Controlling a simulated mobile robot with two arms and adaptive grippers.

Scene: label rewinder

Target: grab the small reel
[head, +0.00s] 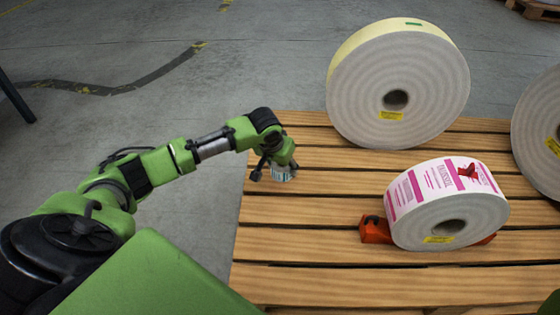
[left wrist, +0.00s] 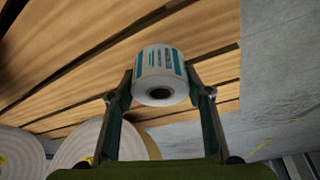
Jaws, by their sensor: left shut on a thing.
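The small reel (left wrist: 157,78) is white with teal printed stripes and a dark core hole. In the left wrist view it sits between the two fingers of my left gripper (left wrist: 160,90), which is shut on it. In the head view the reel (head: 281,173) shows partly under my left gripper (head: 272,168), near the left edge of the slatted wooden pallet (head: 300,240). Most of it is hidden there by the gripper. I cannot tell whether it touches the slats. My right gripper is not in view.
A large plain reel (head: 428,85) stands upright at the back of the pallet. A pink-printed reel (head: 410,203) rests at the right on an orange-red support (head: 375,230). Another large reel (head: 538,145) is cut off at the right edge. The pallet's left part is clear.

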